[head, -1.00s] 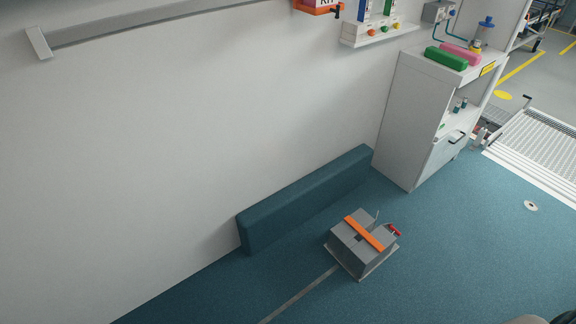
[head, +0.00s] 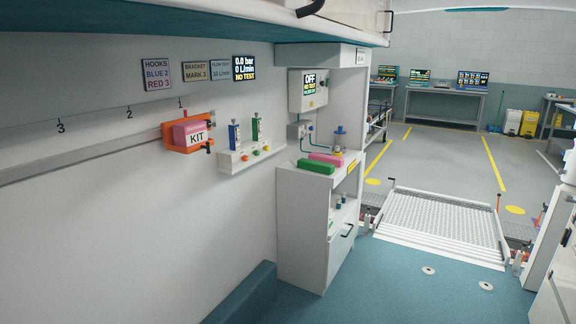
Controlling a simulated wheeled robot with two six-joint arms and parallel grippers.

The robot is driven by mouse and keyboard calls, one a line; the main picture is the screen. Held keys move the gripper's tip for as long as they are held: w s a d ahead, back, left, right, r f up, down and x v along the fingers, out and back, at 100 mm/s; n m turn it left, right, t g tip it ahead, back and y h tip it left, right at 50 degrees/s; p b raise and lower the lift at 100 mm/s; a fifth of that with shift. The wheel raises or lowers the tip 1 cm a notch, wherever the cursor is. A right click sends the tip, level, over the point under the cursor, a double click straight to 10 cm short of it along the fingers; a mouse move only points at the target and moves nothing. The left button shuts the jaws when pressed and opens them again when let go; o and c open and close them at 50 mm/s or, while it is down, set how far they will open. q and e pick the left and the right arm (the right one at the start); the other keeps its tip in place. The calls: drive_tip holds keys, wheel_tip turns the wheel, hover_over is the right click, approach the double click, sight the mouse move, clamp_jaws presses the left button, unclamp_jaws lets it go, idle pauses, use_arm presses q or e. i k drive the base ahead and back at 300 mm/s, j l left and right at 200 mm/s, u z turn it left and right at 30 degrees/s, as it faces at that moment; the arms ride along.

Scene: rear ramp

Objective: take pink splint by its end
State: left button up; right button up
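The pink splint (head: 325,159) lies on top of the white cabinet (head: 304,226) in the middle of the head view. It is a long rounded bar. A green splint (head: 314,166) of similar shape lies beside it on the near side. The pink one is partly behind the green one, and its right end faces the cabinet's open front side. Neither of my grippers shows in the head view.
A wall rack (head: 250,153) and an orange bracket with a pink KIT box (head: 190,133) are left of the cabinet. A clear jar with a blue top (head: 339,140) stands behind the splints. A dark teal bench (head: 243,296) is low in front. The ramp (head: 443,222) lies right.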

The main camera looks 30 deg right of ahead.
sight(338, 162)
drive_tip(key=z, duration=1.3)
